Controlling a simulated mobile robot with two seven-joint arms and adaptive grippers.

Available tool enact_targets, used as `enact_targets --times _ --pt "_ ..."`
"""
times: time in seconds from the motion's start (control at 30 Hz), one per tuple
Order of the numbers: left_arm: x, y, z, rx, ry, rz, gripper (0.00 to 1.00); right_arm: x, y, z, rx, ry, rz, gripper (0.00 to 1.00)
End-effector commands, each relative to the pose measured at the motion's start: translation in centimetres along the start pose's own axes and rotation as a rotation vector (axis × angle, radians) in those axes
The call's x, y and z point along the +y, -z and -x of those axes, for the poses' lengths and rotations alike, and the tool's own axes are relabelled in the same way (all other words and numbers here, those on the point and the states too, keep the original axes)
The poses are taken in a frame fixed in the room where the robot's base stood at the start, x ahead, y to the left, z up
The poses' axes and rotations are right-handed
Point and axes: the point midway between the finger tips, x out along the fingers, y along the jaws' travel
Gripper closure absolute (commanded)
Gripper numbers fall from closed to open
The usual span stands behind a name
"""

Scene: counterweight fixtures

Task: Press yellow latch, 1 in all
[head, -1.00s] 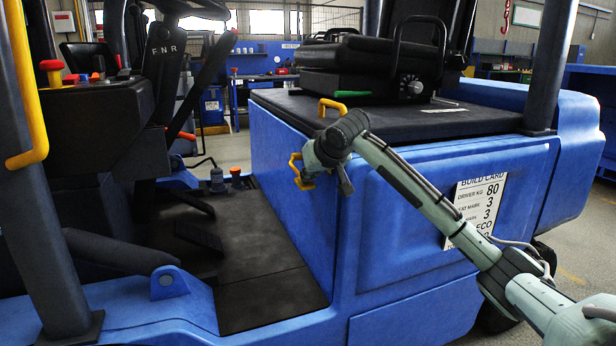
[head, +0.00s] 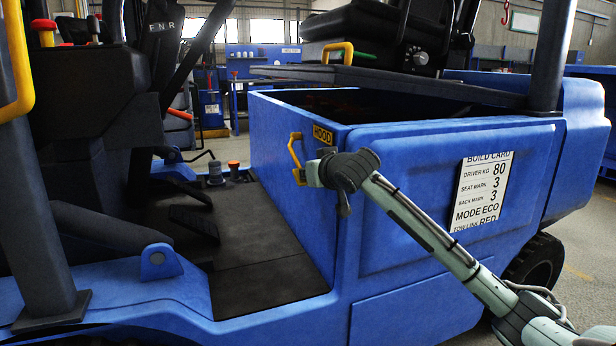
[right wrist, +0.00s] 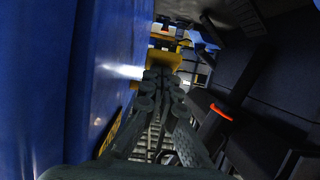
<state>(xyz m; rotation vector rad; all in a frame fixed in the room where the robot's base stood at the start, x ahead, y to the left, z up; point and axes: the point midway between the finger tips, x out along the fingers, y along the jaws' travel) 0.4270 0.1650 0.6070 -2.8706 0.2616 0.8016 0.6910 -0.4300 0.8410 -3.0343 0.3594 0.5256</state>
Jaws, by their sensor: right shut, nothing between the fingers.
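The yellow latch (head: 296,158) is a bent bar on the front corner of the blue forklift body, left of the yellow HOOD label (head: 323,135). My right gripper (head: 318,174) is beside the latch's lower end in the head view; I cannot tell whether they touch. In the right wrist view, my right gripper's dark fingers (right wrist: 160,85) are together and empty, with a yellow part (right wrist: 165,60) just beyond their tips. The black hood (head: 400,82) is raised a little, with a dark gap below it. My left gripper is not in view.
A yellow handle (head: 338,46) and the black seat (head: 375,28) are on the hood. A white build card (head: 482,190) is on the side panel. The footwell floor (head: 250,215) has a pedal (head: 195,220). A dark post (head: 552,55) stands at right.

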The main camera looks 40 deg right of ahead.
Motion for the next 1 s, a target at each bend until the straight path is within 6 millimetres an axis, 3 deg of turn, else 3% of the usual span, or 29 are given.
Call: enact_targets --times 0.2,0.4,0.77,1.0 --pt "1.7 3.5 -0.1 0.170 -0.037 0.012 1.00 0.0 -0.8 -0.4 0.019 0.000 0.001 1.00" --pt "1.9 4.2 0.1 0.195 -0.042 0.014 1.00 0.0 -0.9 -0.4 0.020 -0.001 0.001 1.00" --pt "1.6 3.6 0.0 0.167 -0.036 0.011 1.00 0.0 -1.0 -0.5 0.014 -0.001 0.001 1.00" --pt "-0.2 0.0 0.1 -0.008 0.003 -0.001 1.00 0.1 -0.2 -0.4 0.015 0.000 0.002 1.00"
